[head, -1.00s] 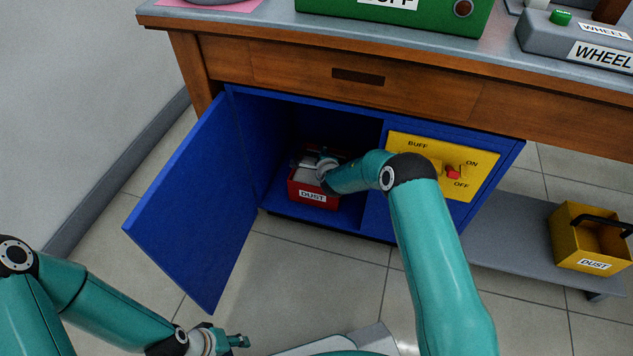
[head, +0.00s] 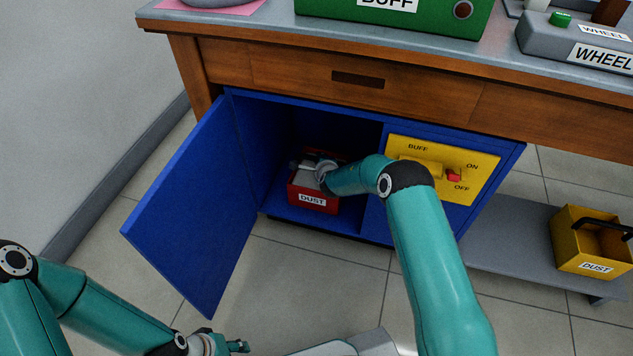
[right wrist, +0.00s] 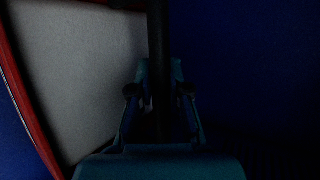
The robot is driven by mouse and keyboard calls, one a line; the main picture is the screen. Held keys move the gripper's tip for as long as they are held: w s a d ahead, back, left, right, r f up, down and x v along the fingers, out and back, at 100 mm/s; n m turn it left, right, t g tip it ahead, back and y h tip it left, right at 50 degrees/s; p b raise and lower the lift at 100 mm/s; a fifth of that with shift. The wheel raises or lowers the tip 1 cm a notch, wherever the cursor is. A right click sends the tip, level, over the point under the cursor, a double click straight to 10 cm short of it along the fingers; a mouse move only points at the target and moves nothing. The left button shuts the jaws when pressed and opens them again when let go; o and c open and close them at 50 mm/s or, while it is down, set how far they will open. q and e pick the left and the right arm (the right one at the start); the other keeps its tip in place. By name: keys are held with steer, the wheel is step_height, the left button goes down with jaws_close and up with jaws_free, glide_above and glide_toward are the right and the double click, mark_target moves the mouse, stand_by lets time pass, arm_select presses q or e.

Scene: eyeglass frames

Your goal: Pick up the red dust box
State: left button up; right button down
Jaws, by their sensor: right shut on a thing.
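The red dust box (head: 314,201), labelled DUST, sits inside the open blue cabinet (head: 268,130), near its front edge. My right arm reaches into the cabinet. Its gripper (head: 312,167) is at the top of the box. In the right wrist view my right gripper (right wrist: 160,98) is shut on a dark bar, the box's handle (right wrist: 159,40). Beside it show the grey inside and red rim of the red dust box (right wrist: 37,125). My left gripper (head: 238,346) is low at the bottom of the head view, away from the box; its fingers are too small to judge.
The blue cabinet door (head: 187,205) stands open to the left. A yellow panel (head: 440,165) with a red switch is right of the opening. A yellow dust box (head: 565,240) stands on a low grey shelf (head: 500,245). The wooden table edge (head: 420,95) overhangs the cabinet.

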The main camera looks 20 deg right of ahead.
steer(key=shift+r, duration=0.15)
step_height(320, 180, up, 10)
steer(key=p, duration=0.4)
steer(key=shift+p, duration=0.35)
